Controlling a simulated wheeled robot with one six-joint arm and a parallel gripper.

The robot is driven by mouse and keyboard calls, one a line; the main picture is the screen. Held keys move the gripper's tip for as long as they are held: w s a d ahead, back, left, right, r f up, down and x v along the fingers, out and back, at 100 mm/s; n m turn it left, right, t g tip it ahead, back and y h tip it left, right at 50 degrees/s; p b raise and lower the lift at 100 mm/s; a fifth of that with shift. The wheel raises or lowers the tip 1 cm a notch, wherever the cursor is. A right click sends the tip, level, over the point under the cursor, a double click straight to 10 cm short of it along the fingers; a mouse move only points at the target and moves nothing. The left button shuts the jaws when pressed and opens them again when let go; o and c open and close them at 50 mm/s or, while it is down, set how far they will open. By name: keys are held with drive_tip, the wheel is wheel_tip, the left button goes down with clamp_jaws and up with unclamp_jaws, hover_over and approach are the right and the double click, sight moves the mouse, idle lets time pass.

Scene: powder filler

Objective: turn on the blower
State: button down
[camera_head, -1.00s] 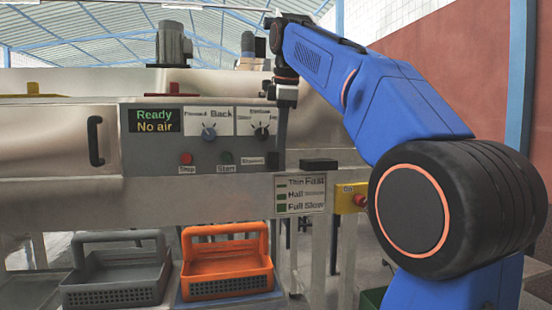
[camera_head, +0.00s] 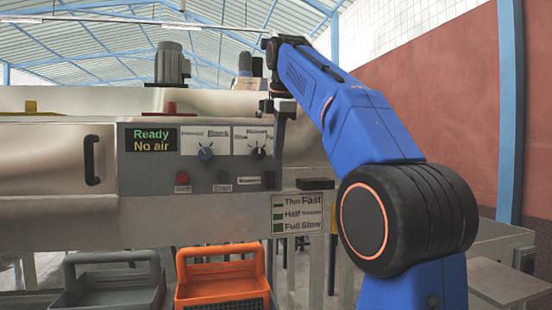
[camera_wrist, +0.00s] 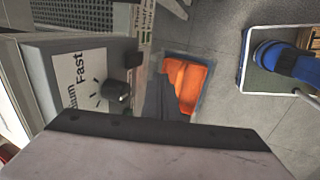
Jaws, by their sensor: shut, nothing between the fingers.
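The control panel (camera_head: 200,160) of the filler has a display (camera_head: 151,140) reading "Ready" in green and "No air" in yellow. The blower switch (camera_head: 269,180), a small black block, sits at the panel's lower right beside a blurred label; it also shows in the wrist view (camera_wrist: 133,60). The right knob (camera_head: 258,153) is above it and shows in the wrist view (camera_wrist: 116,92). My gripper (camera_head: 281,148) is shut and empty at the panel's right edge, pointing down, higher than the switch. Its fingertips are hard to make out; I cannot tell its exact distance to the panel.
The left knob (camera_head: 206,153), a red stop button (camera_head: 183,178) and a start button (camera_head: 224,177) are also on the panel. A black block (camera_head: 315,184) juts out at right above a speed label. A grey basket (camera_head: 112,285) and an orange basket (camera_head: 222,275) stand below.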

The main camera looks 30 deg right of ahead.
sight(272, 177)
drive_tip(key=shift+w+d+f, duration=0.3)
drive_tip(key=shift+w+f, duration=0.8)
drive_tip(key=shift+f, duration=0.35)
drive_tip(key=shift+w+d+f, duration=0.25)
drive_tip(key=shift+w+f, duration=0.85)
drive_tip(key=shift+f, duration=0.4)
drive_tip(key=shift+w+d+f, duration=0.3)
drive_tip(key=shift+w+f, duration=0.8)
drive_tip(key=shift+f, duration=0.35)
drive_tip(key=shift+f+t, duration=0.1)
drive_tip(key=shift+t, duration=0.2)
drive_tip(key=shift+w, duration=0.2)
drive_tip(key=shift+r, duration=0.85)
